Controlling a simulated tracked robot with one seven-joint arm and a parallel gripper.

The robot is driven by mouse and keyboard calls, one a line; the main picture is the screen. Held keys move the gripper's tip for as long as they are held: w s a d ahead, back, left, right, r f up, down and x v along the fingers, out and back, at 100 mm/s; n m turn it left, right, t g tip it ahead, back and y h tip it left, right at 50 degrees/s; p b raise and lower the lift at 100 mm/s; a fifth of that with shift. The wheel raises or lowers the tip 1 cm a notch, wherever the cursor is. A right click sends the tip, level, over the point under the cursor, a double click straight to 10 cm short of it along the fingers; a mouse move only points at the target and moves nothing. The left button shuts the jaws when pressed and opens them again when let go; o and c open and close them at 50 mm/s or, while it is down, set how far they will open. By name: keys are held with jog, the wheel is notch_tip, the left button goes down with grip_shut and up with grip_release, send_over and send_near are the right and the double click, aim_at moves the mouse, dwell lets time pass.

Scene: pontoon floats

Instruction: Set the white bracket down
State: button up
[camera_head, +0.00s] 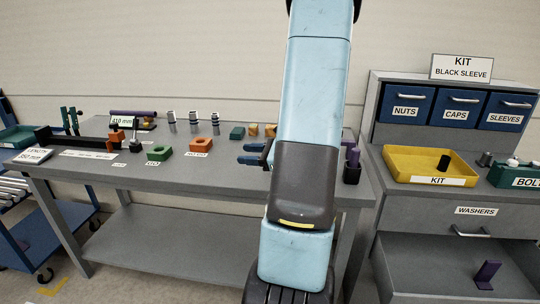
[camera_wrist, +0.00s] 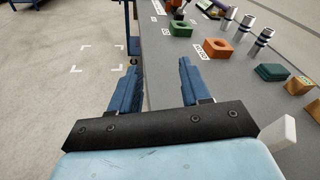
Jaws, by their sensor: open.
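My gripper (camera_head: 252,154) is open over the front part of the workbench, in front of the loose blocks. In the wrist view its two blue fingers (camera_wrist: 158,72) are spread, with nothing between them but the bench edge and the floor. A white upright piece (camera_wrist: 280,133) shows at the lower right of the wrist view, beside my gripper's body and outside the fingers. It looks like the white bracket, but its lower part is partly hidden. I cannot make it out in the head view, where my arm covers that part of the bench.
The workbench (camera_head: 110,176) holds a green block (camera_head: 159,153), an orange block (camera_head: 200,147), and several striped cylinders behind them. A dark cup (camera_head: 352,173) stands at its right end. A yellow kit tray (camera_head: 408,166) sits on the cabinet at right, above an open drawer (camera_head: 445,262).

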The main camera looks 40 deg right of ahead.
jog(key=s+d+f+m+t+h, duration=0.1)
jog(key=d+f+m+h, duration=0.1)
jog(key=d, duration=0.3)
jog(key=s+d+f+m+t+h, duration=0.1)
jog(key=s+d+f+m+h, duration=0.1)
jog(key=d, duration=0.4)
jog(key=s+d+f+m+t+h, duration=0.1)
jog(key=d+f+m+h, duration=0.3)
jog(key=d+m+h, duration=0.1)
jog(key=shift+s+d+m+t, duration=0.15)
jog(key=shift+d+m+t, duration=0.25)
jog(key=shift+d+m, duration=0.15)
jog(key=w, duration=0.8)
jog(key=shift+w+d, duration=0.15)
jog(key=shift+d, duration=0.15)
jog(key=shift+w+d+r, duration=0.15)
jog(key=shift+w, duration=2.45)
grip_shut()
